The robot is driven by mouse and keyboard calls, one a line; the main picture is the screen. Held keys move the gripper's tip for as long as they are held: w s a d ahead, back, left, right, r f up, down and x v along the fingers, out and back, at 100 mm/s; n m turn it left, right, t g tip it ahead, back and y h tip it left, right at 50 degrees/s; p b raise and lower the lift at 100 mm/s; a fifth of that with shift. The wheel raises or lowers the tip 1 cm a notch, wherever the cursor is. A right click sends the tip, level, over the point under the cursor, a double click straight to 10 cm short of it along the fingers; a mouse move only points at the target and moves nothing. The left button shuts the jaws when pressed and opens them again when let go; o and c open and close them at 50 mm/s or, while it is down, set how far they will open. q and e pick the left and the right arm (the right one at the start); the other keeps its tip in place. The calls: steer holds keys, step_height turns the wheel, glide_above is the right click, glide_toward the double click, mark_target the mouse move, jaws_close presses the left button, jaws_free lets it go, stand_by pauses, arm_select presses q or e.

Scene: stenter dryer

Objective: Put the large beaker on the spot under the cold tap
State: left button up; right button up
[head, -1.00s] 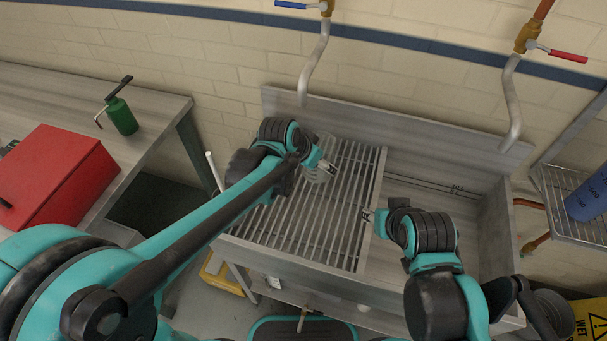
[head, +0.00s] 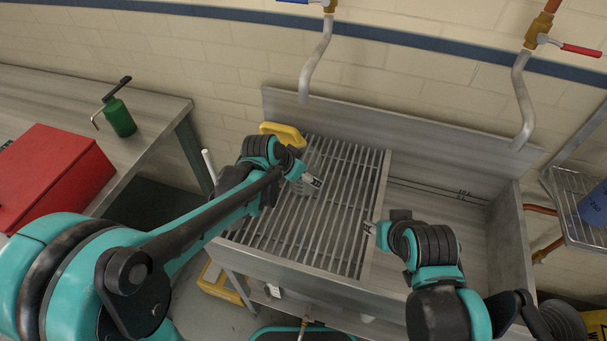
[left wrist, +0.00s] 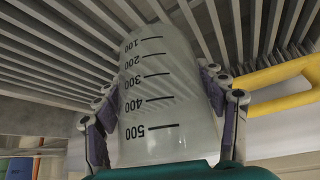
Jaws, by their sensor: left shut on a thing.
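The large beaker (left wrist: 155,95), clear with black marks from 100 to 500, fills the middle of the left wrist view. My left gripper (head: 314,181) is shut on it, one finger on each side. In the head view the beaker is faint and partly hidden by the gripper, over the slatted grate (head: 335,225). I cannot tell whether it touches the slats. The cold tap (head: 318,55), with a blue handle, hangs from the wall behind the grate. My right gripper (head: 369,228) is near the grate's right edge; its jaw opening is too small to judge.
The hot tap (head: 522,95), with a red handle, is above the plain sink section at right. A yellow object (head: 283,133) stands at the grate's back left. A red box (head: 50,175) and green bottle (head: 120,116) are on the left bench. A wire shelf (head: 580,225) is at right.

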arm_select(q)
steer(key=o, duration=1.2)
steer(key=shift+c, duration=0.2)
arm_select(e)
steer(key=shift+f, duration=0.1)
arm_select(q)
steer(key=shift+r, duration=0.15)
arm_select(e)
steer(key=shift+r, duration=0.2)
arm_select(q)
steer(key=p+v, duration=0.5)
steer(key=v, duration=0.7)
arm_select(e)
step_height(320, 180, up, 5)
steer(key=shift+f, duration=0.1)
